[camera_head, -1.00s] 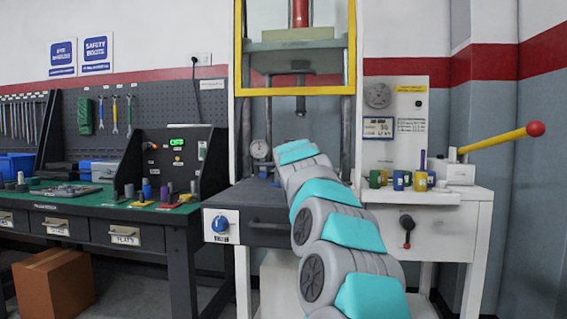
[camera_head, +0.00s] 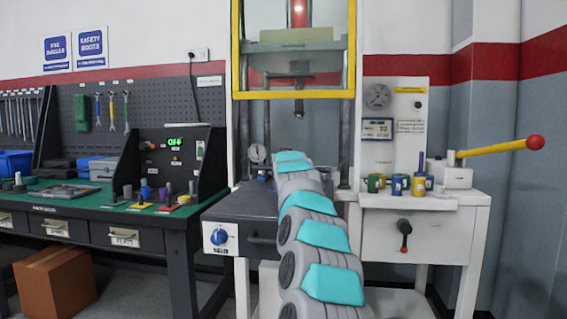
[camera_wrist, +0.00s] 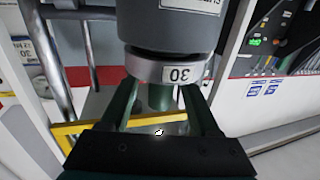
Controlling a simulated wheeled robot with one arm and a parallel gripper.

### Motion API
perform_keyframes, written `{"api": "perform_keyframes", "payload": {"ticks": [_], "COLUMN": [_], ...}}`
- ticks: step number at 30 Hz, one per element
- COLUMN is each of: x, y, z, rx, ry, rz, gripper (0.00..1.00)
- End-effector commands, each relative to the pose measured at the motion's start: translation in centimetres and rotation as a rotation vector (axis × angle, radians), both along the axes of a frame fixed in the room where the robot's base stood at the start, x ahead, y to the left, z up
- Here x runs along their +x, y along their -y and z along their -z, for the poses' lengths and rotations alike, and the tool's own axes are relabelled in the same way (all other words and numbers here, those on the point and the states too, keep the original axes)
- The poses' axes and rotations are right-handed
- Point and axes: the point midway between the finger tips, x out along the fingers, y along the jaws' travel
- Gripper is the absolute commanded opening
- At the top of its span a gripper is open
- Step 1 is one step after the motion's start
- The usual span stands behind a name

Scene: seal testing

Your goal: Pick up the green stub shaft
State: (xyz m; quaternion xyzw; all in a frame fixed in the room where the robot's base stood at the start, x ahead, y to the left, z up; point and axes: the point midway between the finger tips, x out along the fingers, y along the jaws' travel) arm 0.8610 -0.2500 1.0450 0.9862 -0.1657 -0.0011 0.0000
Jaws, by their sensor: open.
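In the wrist view, which looks upside down, a green stub shaft (camera_wrist: 159,97) stands out of a pale metal ring (camera_wrist: 147,69) marked 30. The ring is on a dark grey cylindrical body (camera_wrist: 168,24). My gripper (camera_wrist: 160,89) is open, with one dark green finger on each side of the shaft. Gaps show between shaft and fingers, so it is not gripped. The fingertips are close to the ring; I cannot tell if they touch it. In the head view, the shaft and my gripper are hidden behind my arm.
My arm reaches into the press, between its uprights and below the yellow frame (camera_head: 295,94) and ram (camera_head: 298,107). A dial gauge (camera_head: 257,154) stands left of my arm. Right are coloured cups (camera_head: 397,183) and a yellow lever (camera_head: 495,147). A green-topped bench (camera_head: 105,205) stands left.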

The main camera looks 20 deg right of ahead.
Motion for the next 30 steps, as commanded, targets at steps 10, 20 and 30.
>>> {"api": "perform_keyframes", "payload": {"ticks": [10, 20, 30], "x": [0.59, 0.6, 0.6], "y": [0.22, 0.21, 0.21], "z": [0.0, -0.01, -0.01], "rx": [0.0, -0.001, -0.001], "ry": [0.001, 0.002, 0.002], "rz": [0.0, 0.0, 0.0], "gripper": [0.63, 0.31, 0.0]}}
